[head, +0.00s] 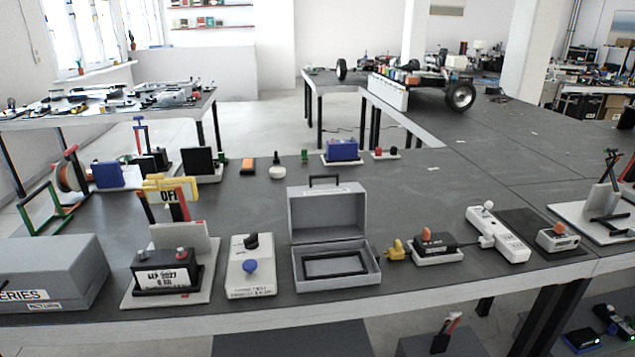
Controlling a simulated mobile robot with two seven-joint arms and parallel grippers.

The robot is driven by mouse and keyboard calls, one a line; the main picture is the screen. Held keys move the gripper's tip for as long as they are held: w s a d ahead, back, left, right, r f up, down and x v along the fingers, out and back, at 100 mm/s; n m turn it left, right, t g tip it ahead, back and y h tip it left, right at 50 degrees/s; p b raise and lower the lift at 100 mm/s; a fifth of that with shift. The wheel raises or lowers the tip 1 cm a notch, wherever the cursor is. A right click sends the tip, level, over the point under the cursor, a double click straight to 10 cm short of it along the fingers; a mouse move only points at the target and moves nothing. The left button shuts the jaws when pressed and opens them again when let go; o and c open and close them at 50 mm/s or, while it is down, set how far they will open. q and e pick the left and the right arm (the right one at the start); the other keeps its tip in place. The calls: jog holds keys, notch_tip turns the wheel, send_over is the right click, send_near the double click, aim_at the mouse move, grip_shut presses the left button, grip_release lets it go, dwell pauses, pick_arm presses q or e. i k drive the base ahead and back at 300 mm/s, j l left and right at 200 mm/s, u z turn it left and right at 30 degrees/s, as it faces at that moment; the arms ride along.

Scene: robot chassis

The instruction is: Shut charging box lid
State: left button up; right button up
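The grey charging box (368,277) stands near the front edge of the table, a little right of the middle of the head view. Its lid (328,217) is open and stands upright at the back, with a dark handle (325,181) on its top edge. A black rectangular frame (336,265) shows inside the shallow base. Neither of my grippers is in view, and nothing touches the lid.
A white unit with a blue knob (250,265) stands close left of the box. A yellow connector (396,250) and a black-topped charger (435,248) stand close right. A blue block (342,150) sits behind. Bare table lies right behind the lid.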

aim_at(316, 213)
jog(key=i+l, duration=0.15)
jog(key=l, duration=0.2)
jog(key=i+l, duration=0.2)
jog(key=l, duration=0.15)
jog(key=i+l, duration=0.15)
jog(key=l, duration=0.2)
jog(key=i+l+u, duration=0.1)
jog(key=u, duration=0.3)
jog(key=l+u, duration=0.45)
jog(key=u, duration=0.3)
jog(key=i, duration=0.05)
